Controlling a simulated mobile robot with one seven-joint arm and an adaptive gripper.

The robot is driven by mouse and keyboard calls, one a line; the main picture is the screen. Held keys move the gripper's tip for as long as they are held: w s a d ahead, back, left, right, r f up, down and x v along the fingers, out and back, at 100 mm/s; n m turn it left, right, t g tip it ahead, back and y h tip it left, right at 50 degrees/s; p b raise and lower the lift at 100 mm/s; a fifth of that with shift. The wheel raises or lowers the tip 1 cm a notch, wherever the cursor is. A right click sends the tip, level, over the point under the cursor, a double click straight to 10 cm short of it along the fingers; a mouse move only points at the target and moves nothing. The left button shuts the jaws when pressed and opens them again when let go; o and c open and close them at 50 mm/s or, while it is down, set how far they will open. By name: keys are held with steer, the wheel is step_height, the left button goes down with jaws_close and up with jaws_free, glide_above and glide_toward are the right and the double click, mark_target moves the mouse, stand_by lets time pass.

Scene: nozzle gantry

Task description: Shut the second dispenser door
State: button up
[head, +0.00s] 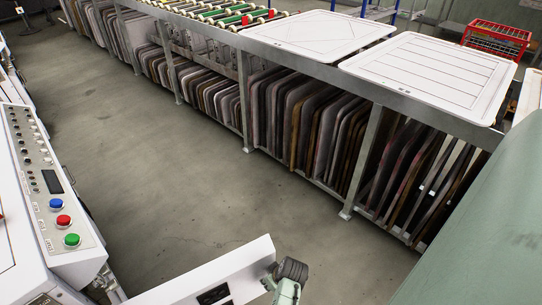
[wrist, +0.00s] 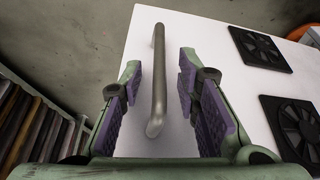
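A white door panel (wrist: 215,50) with a grey bar handle (wrist: 157,90) fills much of the wrist view. My gripper (wrist: 160,72) is open, with one purple-padded finger on each side of the handle. Gaps show between the pads and the bar, so it is around the handle but not shut on it. In the head view a white panel (head: 225,268) with a black vent stands out at the bottom, likely this door, with part of my arm at its right end. The door's hinge and its dispenser opening are not clear, and no label shows which door it is.
Two black fan grilles (wrist: 261,48) sit on the panel right of the handle. A control console (head: 45,190) with coloured buttons stands left in the head view. A long rack (head: 330,130) of dark panels runs along the far side. Grey floor (head: 160,150) between them is clear.

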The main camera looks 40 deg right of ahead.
steer(key=shift+c, duration=0.6)
jaws_close()
